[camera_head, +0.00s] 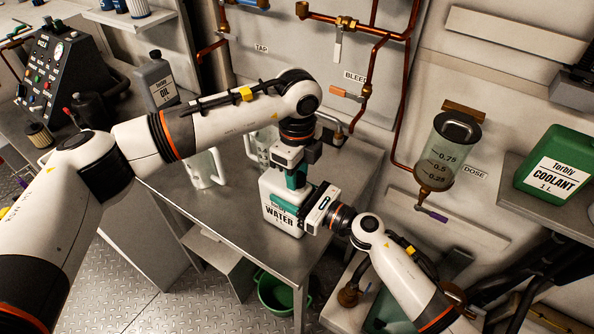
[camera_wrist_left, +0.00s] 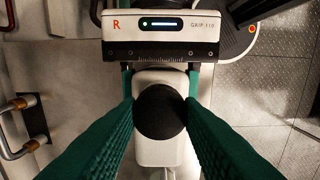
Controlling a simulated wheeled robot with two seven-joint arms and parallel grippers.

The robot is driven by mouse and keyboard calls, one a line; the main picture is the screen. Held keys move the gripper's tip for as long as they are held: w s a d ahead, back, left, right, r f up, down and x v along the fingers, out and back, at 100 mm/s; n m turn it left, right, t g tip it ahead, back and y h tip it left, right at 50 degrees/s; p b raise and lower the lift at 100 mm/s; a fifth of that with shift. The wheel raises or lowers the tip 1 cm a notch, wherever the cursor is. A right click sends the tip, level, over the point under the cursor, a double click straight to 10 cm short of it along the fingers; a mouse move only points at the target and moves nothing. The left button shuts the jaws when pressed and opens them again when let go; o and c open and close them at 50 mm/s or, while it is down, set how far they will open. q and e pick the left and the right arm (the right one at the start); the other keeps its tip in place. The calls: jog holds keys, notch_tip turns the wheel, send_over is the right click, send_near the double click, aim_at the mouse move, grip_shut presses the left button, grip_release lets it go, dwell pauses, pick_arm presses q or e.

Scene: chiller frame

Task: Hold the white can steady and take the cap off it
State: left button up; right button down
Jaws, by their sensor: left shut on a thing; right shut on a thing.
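The white can (camera_head: 277,207), labelled WATER, stands upright on the metal bench. Its dark round cap (camera_wrist_left: 161,111) shows from above in the left wrist view and is hidden in the head view. My left gripper (camera_head: 296,182) comes down from above, with its green fingers shut on both sides of the cap. It is still over the can. My right gripper (camera_head: 304,217) comes in from the right and is shut on the can's body. In the left wrist view its green fingers (camera_wrist_left: 160,80) lie on either side of the can.
A grey oil bottle (camera_head: 156,82) stands further left. Copper pipes (camera_head: 392,100) run along the wall. A green bucket (camera_head: 275,293) is below.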

pick_arm(q)
jog(key=shift+r, duration=0.2)
jog(key=shift+r, duration=0.95)
jog(key=shift+r, duration=2)
pick_arm(e)
jog(key=shift+c, duration=2.2)
grip_release()
